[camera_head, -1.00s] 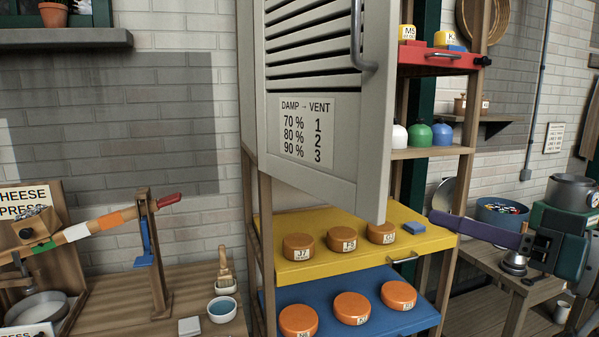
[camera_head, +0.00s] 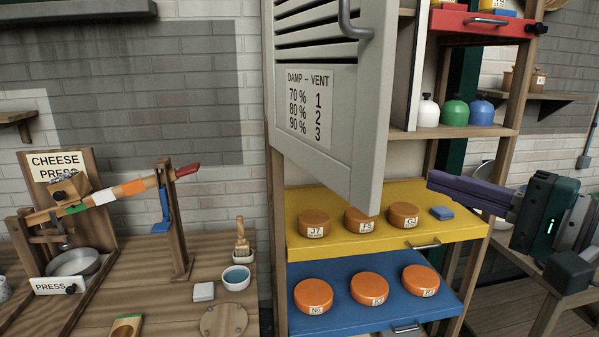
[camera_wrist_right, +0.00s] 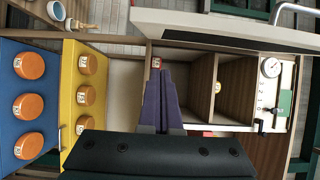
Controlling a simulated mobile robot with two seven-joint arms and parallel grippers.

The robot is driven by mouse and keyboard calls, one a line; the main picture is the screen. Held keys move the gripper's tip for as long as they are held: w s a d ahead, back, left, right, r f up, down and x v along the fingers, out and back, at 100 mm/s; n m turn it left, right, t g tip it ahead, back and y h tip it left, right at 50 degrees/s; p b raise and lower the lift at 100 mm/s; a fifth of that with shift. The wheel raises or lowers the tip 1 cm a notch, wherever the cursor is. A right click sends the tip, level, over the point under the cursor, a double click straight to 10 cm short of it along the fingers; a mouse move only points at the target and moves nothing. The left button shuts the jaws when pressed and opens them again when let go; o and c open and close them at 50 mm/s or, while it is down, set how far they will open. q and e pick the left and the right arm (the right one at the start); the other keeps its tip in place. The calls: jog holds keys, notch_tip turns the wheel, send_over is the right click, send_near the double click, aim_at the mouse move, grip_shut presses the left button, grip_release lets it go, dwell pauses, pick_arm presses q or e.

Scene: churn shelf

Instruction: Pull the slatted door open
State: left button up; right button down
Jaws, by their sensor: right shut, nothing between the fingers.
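The slatted door (camera_head: 325,165) is grey, with a "DAMP → VENT" label on its lower panel. It stands partly open in the head view, hinged at its left. Its bar handle (camera_head: 352,22) is near the free edge, cut off by the frame top. My right gripper (camera_head: 432,180) is shut and empty, with its purple fingers pointing left. It shows right of the door's free edge, with a visible gap. In the right wrist view the shut fingers (camera_wrist_right: 163,90) point into the shelf, and a pale panel, apparently the door (camera_wrist_right: 225,28), crosses the top. My left gripper is out of view.
Below the door, a yellow tray (camera_head: 450,232) and a blue tray (camera_head: 445,307) hold orange cheeses. A red drawer (camera_head: 470,22) and coloured bottles (camera_head: 455,112) are at the upper right. A cheese press (camera_head: 60,215) stands on the left bench.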

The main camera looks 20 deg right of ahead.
jog(key=w+a+p, duration=0.3)
jog(key=a, duration=0.2)
jog(key=shift+w, duration=0.3)
jog(key=shift+a, duration=0.1)
